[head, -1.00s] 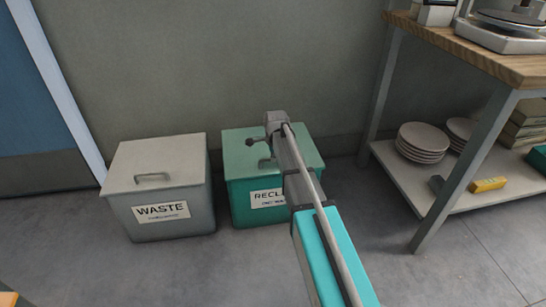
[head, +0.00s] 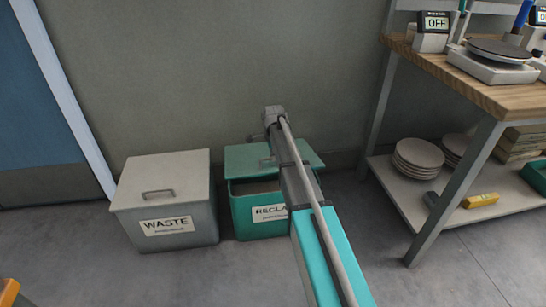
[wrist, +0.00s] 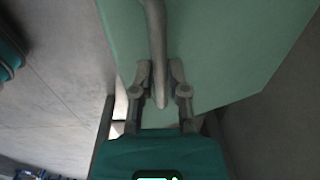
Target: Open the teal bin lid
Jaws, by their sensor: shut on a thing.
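The teal bin (head: 243,226) stands on the floor against the wall, with a label reading "RECLA…" partly hidden by my arm. Its pale teal lid (head: 243,160) is raised and tilted, and a dark gap shows between the lid and the bin's front rim. In the wrist view the lid (wrist: 220,60) fills the upper middle. Its grey bar handle (wrist: 157,35) runs down between the two fingers of my gripper (wrist: 161,78), which are closed on it.
A grey waste bin (head: 168,222) with its lid shut stands just left of the teal bin. A wooden-topped bench (head: 480,78) is at the right, with plates (head: 418,156) and a yellow item (head: 481,200) on its lower shelf. The floor in front is clear.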

